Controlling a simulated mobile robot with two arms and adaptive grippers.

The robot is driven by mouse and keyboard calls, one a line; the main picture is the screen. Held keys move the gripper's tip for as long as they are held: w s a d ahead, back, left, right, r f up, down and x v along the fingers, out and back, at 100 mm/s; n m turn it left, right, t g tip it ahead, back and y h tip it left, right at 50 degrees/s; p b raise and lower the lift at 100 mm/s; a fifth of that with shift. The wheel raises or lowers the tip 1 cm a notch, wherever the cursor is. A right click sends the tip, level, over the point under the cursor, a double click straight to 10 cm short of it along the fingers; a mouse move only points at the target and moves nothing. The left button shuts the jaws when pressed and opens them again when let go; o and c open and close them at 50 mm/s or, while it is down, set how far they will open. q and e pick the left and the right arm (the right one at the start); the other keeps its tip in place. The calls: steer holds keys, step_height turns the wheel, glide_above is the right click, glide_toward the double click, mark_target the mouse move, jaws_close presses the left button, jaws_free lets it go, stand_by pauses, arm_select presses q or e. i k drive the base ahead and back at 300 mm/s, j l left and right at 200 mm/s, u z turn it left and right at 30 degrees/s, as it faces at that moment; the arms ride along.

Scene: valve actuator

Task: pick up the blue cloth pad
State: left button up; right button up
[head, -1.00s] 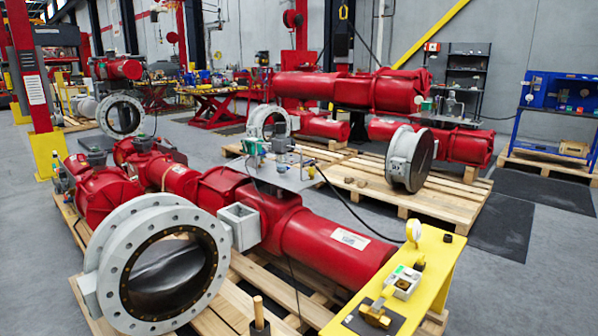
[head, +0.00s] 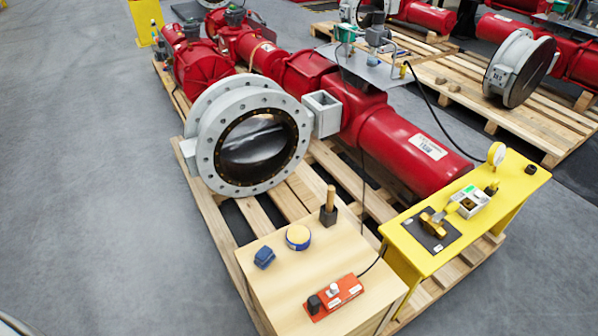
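A small folded blue cloth pad (head: 264,257) lies on the top of a light wooden box or stand (head: 262,293), near its left edge, in the head view. It sits to the left of a round tin with a blue side and yellowish top, apart from it. Neither of my grippers shows in the view. A pale curved shape at the bottom left corner is too cut off to tell.
The wooden top also holds the round tin (head: 298,237), a wooden-handled tool (head: 329,206) and a red control box (head: 333,297) with a cable. A yellow bench (head: 470,215) stands to the right. A valve (head: 250,140) on a pallet stands behind. Grey floor at left is clear.

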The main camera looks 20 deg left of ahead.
mark_target(265, 256)
steer(key=k+u, duration=0.15)
steer(key=u, duration=0.3)
steer(key=k+j+u, duration=0.1)
steer(key=u, duration=0.35)
steer(key=k+j+u, duration=0.1)
steer(key=u, duration=0.35)
steer(key=j, duration=0.1)
